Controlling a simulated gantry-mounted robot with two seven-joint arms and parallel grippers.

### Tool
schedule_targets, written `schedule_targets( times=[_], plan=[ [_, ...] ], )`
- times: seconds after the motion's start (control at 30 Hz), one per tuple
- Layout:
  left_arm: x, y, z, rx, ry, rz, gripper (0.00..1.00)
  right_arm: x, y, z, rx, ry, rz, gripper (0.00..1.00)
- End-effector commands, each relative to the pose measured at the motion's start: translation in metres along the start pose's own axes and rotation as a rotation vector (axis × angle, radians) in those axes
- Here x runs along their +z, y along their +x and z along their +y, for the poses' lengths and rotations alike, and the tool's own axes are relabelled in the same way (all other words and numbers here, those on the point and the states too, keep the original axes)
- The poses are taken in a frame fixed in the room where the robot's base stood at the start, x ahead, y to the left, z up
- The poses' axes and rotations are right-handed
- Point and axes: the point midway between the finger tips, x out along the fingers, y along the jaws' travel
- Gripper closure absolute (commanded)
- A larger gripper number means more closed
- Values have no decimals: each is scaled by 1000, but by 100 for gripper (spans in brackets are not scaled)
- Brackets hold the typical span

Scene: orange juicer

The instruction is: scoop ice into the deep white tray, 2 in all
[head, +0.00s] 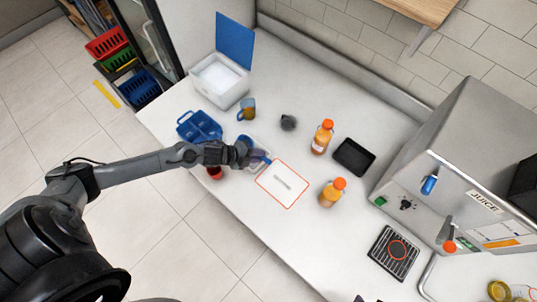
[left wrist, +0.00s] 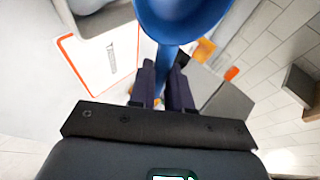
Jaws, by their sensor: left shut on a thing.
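My left gripper (head: 243,153) is shut on the handle of a blue scoop (left wrist: 183,22). The scoop's round bowl fills the top of the left wrist view; no ice shows in it there, but its inside is cut off. In the head view the scoop (head: 259,156) is small and partly hidden by the gripper. The deep white tray (head: 262,143) lies beneath and beside the gripper, mostly covered by it. The white ice bin (head: 208,94) stands at the back left with its blue lid up and pale ice (head: 219,75) inside. My right gripper does not show.
A blue divided caddy (head: 199,127), a mug (head: 246,109) and a red item (head: 214,173) stand near the left gripper. A red-edged white board (head: 282,184), orange bottles (head: 322,138), a black tray (head: 354,157) and the juicer (head: 460,160) are to the right.

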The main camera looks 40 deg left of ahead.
Motion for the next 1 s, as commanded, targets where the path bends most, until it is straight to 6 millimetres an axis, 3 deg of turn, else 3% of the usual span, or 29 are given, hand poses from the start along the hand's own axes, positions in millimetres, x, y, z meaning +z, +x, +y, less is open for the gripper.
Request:
schedule_targets(
  times=[0.43, 0.77, 1.0],
  plan=[
    [-1, 0, -21, 315, -125, -3, 100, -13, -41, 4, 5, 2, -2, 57],
    [1, 7, -25, 605, -241, -3, 100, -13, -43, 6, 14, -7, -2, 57],
    [-6, -12, -43, 630, -249, -3, 100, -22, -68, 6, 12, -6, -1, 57]
  ],
)
